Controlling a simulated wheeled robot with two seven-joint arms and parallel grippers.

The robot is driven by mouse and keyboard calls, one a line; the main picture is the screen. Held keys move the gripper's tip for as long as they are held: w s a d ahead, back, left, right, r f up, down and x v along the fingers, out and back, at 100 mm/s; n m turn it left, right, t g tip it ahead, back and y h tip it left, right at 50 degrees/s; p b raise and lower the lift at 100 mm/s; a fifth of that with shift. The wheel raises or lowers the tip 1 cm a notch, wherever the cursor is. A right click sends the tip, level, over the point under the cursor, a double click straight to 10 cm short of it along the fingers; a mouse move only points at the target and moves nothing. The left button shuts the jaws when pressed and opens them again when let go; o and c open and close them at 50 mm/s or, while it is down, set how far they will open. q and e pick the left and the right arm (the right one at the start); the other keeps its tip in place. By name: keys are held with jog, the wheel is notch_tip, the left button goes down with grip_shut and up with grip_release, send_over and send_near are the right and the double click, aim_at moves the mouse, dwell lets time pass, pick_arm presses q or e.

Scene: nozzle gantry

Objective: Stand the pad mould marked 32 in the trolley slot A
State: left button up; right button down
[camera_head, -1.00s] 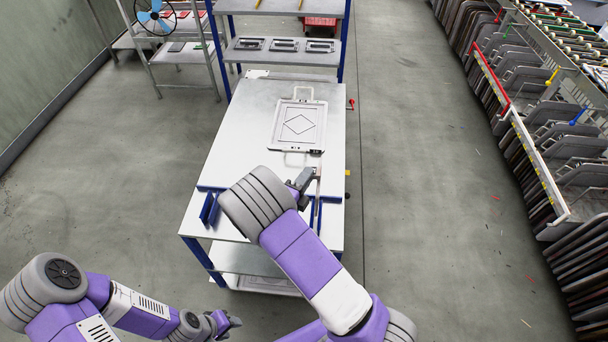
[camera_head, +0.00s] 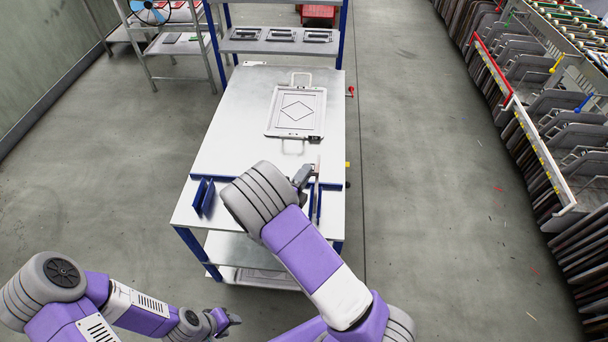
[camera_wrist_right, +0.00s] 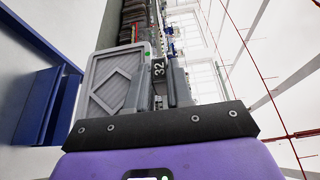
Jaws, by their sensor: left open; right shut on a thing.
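My right gripper (camera_head: 303,176) is shut on the pad mould marked 32 (camera_wrist_right: 112,82), a grey plate with a diamond pattern. Its tag shows 32 between the fingers in the right wrist view. In the head view the mould (camera_head: 317,194) appears nearly edge-on, upright near the right of the trolley (camera_head: 238,218). Whether it touches the trolley cannot be told. Blue slot walls (camera_head: 203,197) stand at the trolley's left; more blue shows beside the mould, partly hidden by my arm. I cannot read slot letters. My left gripper (camera_head: 232,321) is open and empty at the lower left.
A pale frame with a diamond outline (camera_head: 297,111) lies flat on the white table (camera_head: 232,135) behind the trolley. Shelves (camera_head: 282,40) with dark parts stand beyond it. Racks of plates (camera_head: 555,125) line the right. Floor is clear on both sides.

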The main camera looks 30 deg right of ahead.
notch_tip(320, 180, down, 8)
jog(key=b, duration=0.6)
dwell(0.4)
jog(key=c, duration=0.9)
grip_release()
jog(key=v, duration=0.7)
jog(key=shift+s+a+p, duration=0.15)
jog(key=shift+a+p, duration=0.1)
jog(key=shift+p, duration=0.05)
